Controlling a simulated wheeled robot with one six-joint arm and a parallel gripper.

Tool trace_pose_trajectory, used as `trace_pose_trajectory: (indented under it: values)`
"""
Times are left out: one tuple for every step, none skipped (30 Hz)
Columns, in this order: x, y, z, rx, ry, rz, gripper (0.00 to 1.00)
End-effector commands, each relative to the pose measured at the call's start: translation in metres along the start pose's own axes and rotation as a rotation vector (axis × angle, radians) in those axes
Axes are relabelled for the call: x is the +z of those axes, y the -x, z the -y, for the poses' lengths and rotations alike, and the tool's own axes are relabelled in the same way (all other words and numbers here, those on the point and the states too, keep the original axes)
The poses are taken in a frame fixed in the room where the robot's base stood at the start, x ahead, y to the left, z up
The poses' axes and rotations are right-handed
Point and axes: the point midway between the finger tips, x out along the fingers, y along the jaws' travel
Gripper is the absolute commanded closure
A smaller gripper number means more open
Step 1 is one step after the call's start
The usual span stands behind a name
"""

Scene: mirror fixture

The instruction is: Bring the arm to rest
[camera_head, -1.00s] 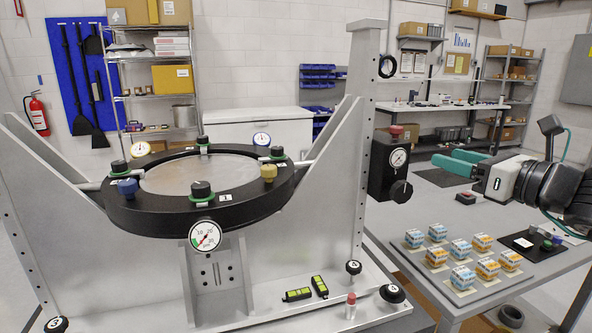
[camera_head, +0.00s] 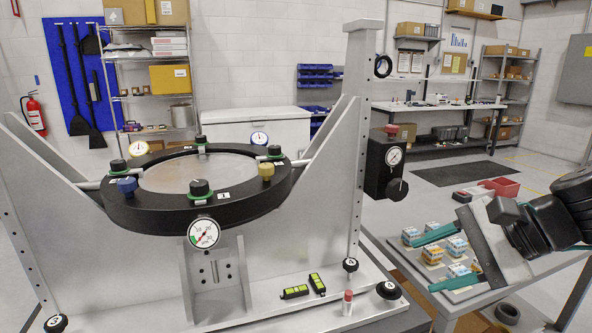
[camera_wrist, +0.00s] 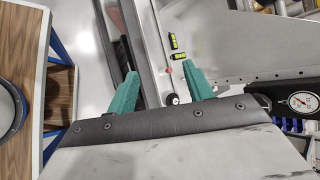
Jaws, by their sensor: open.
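My gripper (camera_head: 421,266) is at the right of the head view, in front of the small blue, white and orange boxes (camera_head: 457,246) on the side table. Its two green fingers point left and are spread apart with nothing between them. They partly hide the boxes; whether they touch any I cannot tell. In the wrist view the open fingers (camera_wrist: 160,70) show against the fixture's base, with the small green-and-black levels (camera_wrist: 175,42) beyond them. My black wrist and forearm reach in from the right edge.
The mirror fixture (camera_head: 275,265) fills the left and middle, with its black ring (camera_head: 130,211) and a pressure gauge (camera_head: 204,233). A red-capped bottle (camera_head: 347,303) and black knobs stand on its base. A red tray (camera_head: 500,187) lies behind my gripper. Floor is open beyond the table.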

Motion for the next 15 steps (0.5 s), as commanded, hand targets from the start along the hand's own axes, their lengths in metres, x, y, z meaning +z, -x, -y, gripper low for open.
trace_pose_trajectory:
  values:
    - [0.007,0.0,-0.021,0.11,0.142,-0.019,0.49]
    - [0.008,0.001,-0.035,0.178,0.225,-0.031,0.49]
    - [0.009,0.004,-0.051,0.269,0.336,-0.045,0.49]
    - [0.009,0.008,-0.063,0.338,0.418,-0.054,0.49]
    - [0.009,0.012,-0.074,0.405,0.498,-0.063,0.49]
    - [0.007,0.019,-0.087,0.491,0.601,-0.073,0.49]
    - [0.006,0.024,-0.095,0.553,0.672,-0.082,0.49]
    - [0.004,0.03,-0.102,0.609,0.738,-0.091,0.49]
    - [0.002,0.037,-0.109,0.678,0.818,-0.102,0.49]
    - [0.0,0.043,-0.113,0.725,0.871,-0.112,0.49]
    - [-0.001,0.048,-0.117,0.765,0.918,-0.121,0.49]
    - [-0.002,0.054,-0.12,0.812,0.972,-0.135,0.49]
    - [-0.002,0.058,-0.121,0.84,1.007,-0.148,0.49]
    - [-0.001,0.06,-0.121,0.856,1.033,-0.157,0.49]
    - [0.002,0.061,-0.121,0.863,1.06,-0.164,0.49]
